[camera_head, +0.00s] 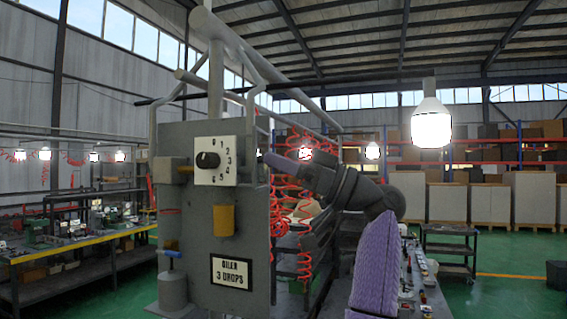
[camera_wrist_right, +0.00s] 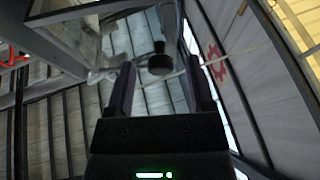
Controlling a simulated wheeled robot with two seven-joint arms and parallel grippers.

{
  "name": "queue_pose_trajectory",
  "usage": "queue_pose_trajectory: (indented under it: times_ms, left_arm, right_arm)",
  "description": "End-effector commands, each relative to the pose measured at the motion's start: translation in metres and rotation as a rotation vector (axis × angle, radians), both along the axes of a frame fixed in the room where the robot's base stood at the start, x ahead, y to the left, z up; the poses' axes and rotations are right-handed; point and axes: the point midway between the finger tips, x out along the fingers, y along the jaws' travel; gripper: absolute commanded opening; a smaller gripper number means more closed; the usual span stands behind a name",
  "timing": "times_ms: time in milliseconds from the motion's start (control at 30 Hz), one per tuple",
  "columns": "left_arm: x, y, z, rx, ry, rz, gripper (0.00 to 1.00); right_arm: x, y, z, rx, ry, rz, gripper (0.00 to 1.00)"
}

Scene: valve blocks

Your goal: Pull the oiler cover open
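A grey upright panel (camera_head: 228,262) carries a white plate with a black dial knob (camera_head: 208,160) and numbers around it. I cannot tell which part is the oiler cover. My right gripper (camera_head: 268,158) is at the panel's right edge, right of the dial plate, seen side-on. In the right wrist view my right gripper (camera_wrist_right: 160,64) has its fingers apart, with a dark round knob (camera_wrist_right: 160,62) beyond and between them; contact is not visible. My left gripper is out of view.
Grey pipes (camera_head: 215,80) rise above the panel. Red coiled hoses (camera_head: 304,262) hang behind my right arm. A blue-handled valve (camera_head: 172,254) is at the panel's lower left. Workbenches (camera_head: 80,245) stand left; green floor (camera_head: 510,295) is open at right.

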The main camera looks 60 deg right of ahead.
Motion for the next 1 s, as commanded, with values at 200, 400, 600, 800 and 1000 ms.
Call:
queue_pose_trajectory:
  times_ms: [200, 400, 600, 800, 1000]
  left_arm:
    - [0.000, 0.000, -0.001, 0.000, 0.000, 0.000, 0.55]
    - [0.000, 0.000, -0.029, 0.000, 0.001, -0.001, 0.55]
    - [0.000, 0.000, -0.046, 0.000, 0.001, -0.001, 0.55]
    - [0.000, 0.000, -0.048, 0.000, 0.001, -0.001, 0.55]
    - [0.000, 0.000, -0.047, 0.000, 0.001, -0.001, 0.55]
  right_arm:
    - [-0.001, -0.001, -0.001, 0.001, -0.001, -0.001, 0.69]
    - [-0.035, -0.017, -0.022, 0.001, 0.000, -0.005, 0.69]
    - [-0.072, -0.034, -0.037, 0.001, 0.000, -0.002, 0.69]
    - [-0.083, -0.039, -0.039, 0.000, 0.000, 0.000, 0.69]
    - [-0.083, -0.039, -0.038, 0.000, 0.000, 0.000, 0.69]
